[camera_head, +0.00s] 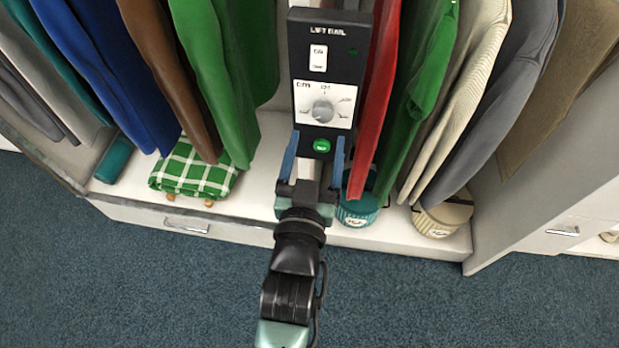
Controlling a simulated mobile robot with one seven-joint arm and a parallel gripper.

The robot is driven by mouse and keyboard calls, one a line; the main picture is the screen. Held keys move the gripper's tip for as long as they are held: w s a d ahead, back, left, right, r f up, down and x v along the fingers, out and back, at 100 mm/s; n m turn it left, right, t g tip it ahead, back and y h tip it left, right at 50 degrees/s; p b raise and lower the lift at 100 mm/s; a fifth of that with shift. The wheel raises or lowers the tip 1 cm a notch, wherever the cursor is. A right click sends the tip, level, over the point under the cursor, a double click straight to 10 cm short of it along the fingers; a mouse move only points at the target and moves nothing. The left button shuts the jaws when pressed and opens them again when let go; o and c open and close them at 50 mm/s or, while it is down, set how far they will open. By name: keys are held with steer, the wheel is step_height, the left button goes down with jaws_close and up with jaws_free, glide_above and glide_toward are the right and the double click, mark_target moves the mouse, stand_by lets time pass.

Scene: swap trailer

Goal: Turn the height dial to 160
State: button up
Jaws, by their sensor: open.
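The height dial (322,110) is a round grey knob on a white plate, in the middle of a dark upright control panel (333,72) headed "LIFT RAIL". Marks ring the dial, but their numbers are too small to read surely. A white switch (318,58) sits above the dial and a green button (321,146) below it. My gripper (315,143) is open, with its two blue fingers pointing up the panel. In this view the fingertips lie below the dial, on either side of the panel's lower part. I see no contact with the dial; the distance in depth is unclear.
Hanging clothes crowd both sides of the panel, with a green garment (212,75) at left and a red one (376,95) close at right. A folded green checked cloth (195,170), a teal round box (357,212) and a beige round box (442,215) sit on the white shelf.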

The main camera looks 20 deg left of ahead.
steer(key=v, duration=0.7)
steer(key=shift+s, duration=0.1)
stand_by(0.4)
